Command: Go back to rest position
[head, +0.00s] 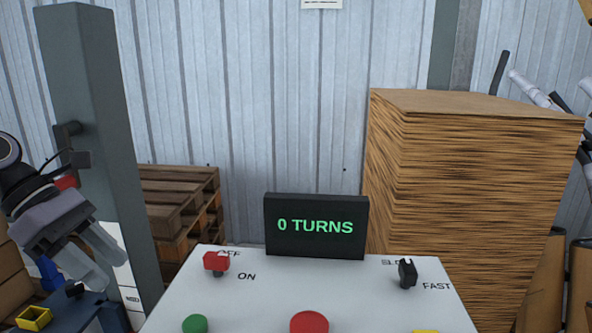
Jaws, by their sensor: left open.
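My left gripper (98,262) hangs at the left edge, its grey fingers pointing down and to the right, apart and empty. It is left of the white control panel (290,285) and touches none of its controls. The panel bears a red OFF/ON switch (216,263), a black SLOW/FAST knob (407,273), a green button (195,324), a red button (309,323) and a yellow button (425,331). A black display (316,227) behind it reads "0 TURNS". My right gripper is not in view.
A grey post (95,150) stands close behind my left gripper. Wooden pallets (178,205) are stacked behind it. A tall brown stack of sheets (465,180) stands at the right. A yellow open box (34,318) sits at the bottom left. The space above the panel is clear.

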